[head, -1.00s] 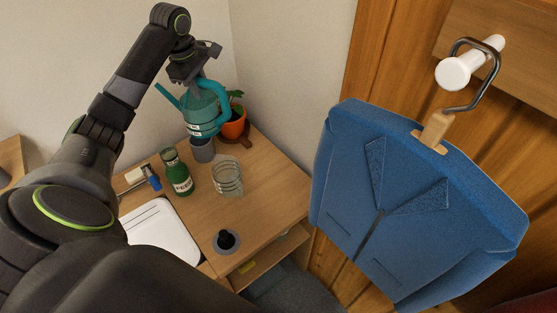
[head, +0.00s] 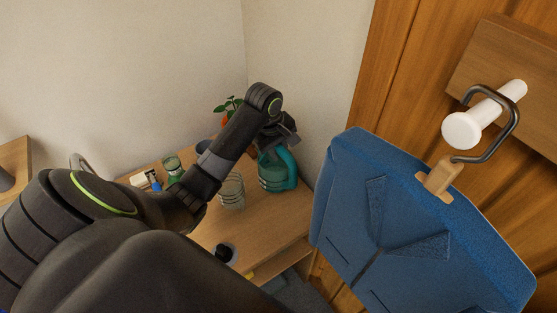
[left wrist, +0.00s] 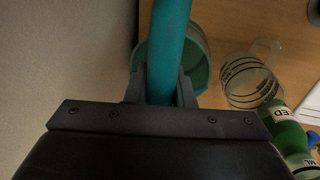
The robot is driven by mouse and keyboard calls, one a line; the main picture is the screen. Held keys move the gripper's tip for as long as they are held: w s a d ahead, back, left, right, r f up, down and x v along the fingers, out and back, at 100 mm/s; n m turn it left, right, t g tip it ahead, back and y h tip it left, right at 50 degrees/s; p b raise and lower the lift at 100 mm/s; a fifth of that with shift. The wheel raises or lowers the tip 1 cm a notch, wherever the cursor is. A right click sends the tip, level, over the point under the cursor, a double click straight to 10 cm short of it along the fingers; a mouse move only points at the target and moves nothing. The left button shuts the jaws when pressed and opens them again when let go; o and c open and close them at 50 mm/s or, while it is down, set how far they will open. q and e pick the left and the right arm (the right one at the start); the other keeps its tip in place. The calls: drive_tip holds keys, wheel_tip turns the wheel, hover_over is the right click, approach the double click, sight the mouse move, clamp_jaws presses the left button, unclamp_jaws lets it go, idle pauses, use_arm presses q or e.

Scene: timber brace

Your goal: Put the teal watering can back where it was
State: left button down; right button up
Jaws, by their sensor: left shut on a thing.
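The teal watering can (head: 273,178) is at the right back part of the wooden table, right of the glass jug. It looks upright, and I cannot tell whether its base touches the table. My left gripper (head: 281,146) is above it, shut on its handle. In the left wrist view the teal handle (left wrist: 168,45) runs between the fingers of my left gripper (left wrist: 160,88), with the can's body (left wrist: 198,58) behind. My arm hides part of the table. My right gripper is not in view.
The glass jug (head: 231,190) stands close left of the can. A green bottle (head: 172,164), a grey cup (head: 205,148) and a potted plant (head: 233,105) are further left. A dark round object (head: 224,252) is near the front.

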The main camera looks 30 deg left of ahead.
use_arm(q)
drive_tip(key=x, duration=0.4)
drive_tip(key=shift+s+a+f, duration=0.15)
drive_tip(key=shift+s, duration=0.2)
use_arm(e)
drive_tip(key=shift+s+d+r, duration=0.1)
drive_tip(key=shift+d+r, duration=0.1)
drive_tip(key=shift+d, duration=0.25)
use_arm(q)
drive_tip(key=c, duration=1.2)
unclamp_jaws()
drive_tip(key=shift+f, duration=0.1)
drive_tip(key=shift+c, duration=0.2)
drive_tip(key=p+v, duration=0.1)
drive_tip(key=v, duration=1.1)
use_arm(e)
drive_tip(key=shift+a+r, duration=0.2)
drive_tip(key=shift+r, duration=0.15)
